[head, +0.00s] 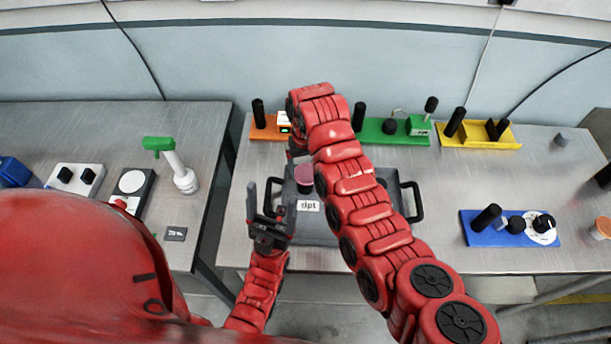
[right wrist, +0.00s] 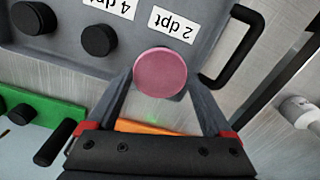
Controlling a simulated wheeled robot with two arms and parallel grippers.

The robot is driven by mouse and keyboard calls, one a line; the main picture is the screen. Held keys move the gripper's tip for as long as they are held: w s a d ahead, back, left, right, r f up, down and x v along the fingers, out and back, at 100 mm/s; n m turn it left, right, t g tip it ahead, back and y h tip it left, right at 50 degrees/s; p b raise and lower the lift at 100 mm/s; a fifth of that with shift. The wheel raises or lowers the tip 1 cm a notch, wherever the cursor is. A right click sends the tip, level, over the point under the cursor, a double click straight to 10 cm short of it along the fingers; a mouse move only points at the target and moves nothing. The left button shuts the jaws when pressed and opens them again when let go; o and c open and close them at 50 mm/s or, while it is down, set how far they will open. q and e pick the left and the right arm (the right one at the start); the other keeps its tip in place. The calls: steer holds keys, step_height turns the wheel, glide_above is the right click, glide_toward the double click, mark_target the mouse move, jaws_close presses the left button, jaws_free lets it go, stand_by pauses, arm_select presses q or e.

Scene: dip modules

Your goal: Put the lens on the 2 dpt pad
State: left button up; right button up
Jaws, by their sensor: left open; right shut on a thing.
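The lens is a pink disc (right wrist: 160,73) between the fingertips of my right gripper (right wrist: 160,80), which is shut on it. In the head view the lens (head: 304,174) shows beside my right arm, over the grey tray (head: 325,233). In the right wrist view the 2 dpt label (right wrist: 174,24) is just beyond the lens. The 2 dpt pad is not visible, seemingly hidden by the lens; I cannot tell if they touch. A black round pad (right wrist: 98,40) sits by the 4 dpt label (right wrist: 114,7). My left gripper (head: 265,198) is open and empty at the tray's left side.
The tray has black handles (head: 413,202) at its sides. Orange (head: 268,130), green (head: 385,133) and yellow (head: 480,135) modules stand behind it. A blue module (head: 508,228) lies to the right. A gap separates the left table (head: 205,150) from this one.

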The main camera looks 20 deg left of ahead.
mark_target(305, 172)
steer(key=shift+w+a, duration=0.2)
steer(key=shift+a, duration=0.05)
steer(key=shift+s+f+p, duration=0.1)
steer(key=shift+f+p, duration=0.15)
steer(key=shift+p, duration=0.45)
step_height(305, 172, down, 2)
steer(key=shift+f+p, duration=0.2)
steer(key=shift+p, duration=0.3)
steer(key=shift+f, duration=0.25)
steer(key=shift+f, duration=0.1)
steer(key=o, duration=0.9)
steer(key=shift+f, duration=0.1)
steer(key=shift+o, duration=0.9)
